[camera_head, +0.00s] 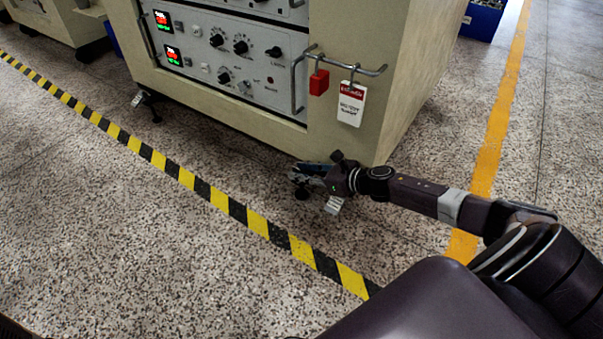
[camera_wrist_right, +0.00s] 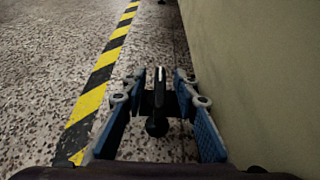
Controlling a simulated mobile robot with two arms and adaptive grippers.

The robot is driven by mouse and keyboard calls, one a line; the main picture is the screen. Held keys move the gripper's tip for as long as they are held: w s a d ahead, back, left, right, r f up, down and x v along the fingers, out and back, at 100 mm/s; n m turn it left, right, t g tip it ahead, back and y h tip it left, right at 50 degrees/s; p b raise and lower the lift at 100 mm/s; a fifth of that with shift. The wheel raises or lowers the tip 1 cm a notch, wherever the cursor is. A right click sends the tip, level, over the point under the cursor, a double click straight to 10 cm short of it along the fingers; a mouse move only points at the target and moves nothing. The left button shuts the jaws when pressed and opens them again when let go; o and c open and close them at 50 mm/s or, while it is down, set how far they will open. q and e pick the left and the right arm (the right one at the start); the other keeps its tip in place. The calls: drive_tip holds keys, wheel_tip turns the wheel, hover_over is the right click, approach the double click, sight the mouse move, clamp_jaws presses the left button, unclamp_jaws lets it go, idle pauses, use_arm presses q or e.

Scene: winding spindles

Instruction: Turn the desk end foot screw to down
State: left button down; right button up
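The foot screw at the cabinet's near corner shows in the right wrist view as a dark upright piece with a light stripe and a round black end (camera_wrist_right: 157,125). My right gripper (camera_wrist_right: 160,85) has its blue fingers apart, one on each side of this piece, with gaps visible. In the head view my right gripper (camera_head: 308,173) is low at the cabinet's bottom corner and hides most of the screw. A round black foot part (camera_head: 302,193) shows below the fingers. My left gripper is out of view.
The beige cabinet (camera_head: 225,108) stands close beside the right gripper. Another foot (camera_head: 146,100) shows at its left end. A red tag (camera_head: 319,82) and a white tag (camera_head: 351,103) hang from its rail. Speckled floor is clear up to the yellow-black tape (camera_head: 237,210).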

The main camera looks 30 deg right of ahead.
drive_tip(key=shift+c, duration=0.3)
clamp_jaws()
drive_tip(key=shift+a, duration=0.1)
